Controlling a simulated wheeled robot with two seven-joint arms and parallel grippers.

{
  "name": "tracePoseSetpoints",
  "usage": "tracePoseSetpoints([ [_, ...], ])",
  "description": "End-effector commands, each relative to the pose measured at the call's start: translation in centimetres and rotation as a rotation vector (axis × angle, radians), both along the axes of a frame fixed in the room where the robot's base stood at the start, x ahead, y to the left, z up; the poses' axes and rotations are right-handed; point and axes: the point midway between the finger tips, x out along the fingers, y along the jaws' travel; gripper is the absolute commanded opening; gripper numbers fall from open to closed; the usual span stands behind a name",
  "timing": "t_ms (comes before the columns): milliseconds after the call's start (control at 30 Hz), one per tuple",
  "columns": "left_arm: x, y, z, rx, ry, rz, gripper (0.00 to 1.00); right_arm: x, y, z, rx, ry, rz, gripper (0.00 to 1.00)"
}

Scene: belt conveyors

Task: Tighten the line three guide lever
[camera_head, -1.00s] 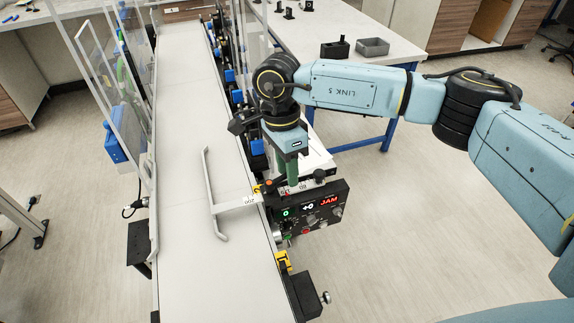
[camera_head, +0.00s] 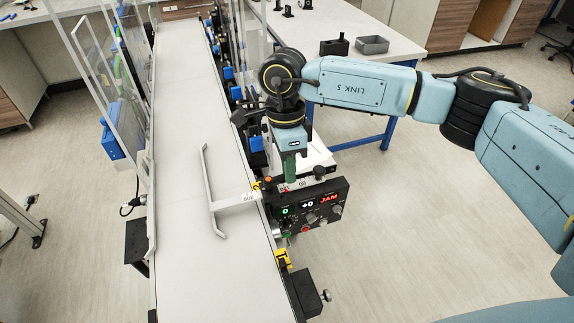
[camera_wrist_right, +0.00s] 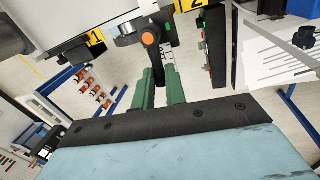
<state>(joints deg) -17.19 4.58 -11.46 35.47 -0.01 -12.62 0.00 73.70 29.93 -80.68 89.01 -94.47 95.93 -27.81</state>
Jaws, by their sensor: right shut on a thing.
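The black guide lever with an orange cap (camera_wrist_right: 148,38) is at the top middle of the right wrist view. In the head view its orange cap (camera_head: 267,180) shows beside the conveyor's right edge. My right gripper (camera_wrist_right: 160,76), with green fingers, is shut on the lever; the exact contact is partly hidden. In the head view the right gripper (camera_head: 290,168) points down behind the black control box. My left gripper is not in view.
The control box (camera_head: 312,207) reads 0, +0 and a red JAM, close by the right gripper. Yellow tags 1 (camera_wrist_right: 95,38) and 2 (camera_wrist_right: 188,4) flank the lever. Clear panels (camera_head: 95,65) line the belt's left side. A white-topped table (camera_head: 345,25) stands behind my right arm.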

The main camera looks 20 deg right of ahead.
Motion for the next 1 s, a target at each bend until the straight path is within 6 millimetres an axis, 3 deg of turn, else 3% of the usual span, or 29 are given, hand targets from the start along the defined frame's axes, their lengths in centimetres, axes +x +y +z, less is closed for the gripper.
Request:
tracePoseSetpoints([
  [1000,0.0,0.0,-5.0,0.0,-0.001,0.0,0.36,-3.7,1.6,-0.1,0.003,-0.002,-0.958,0.0],
])
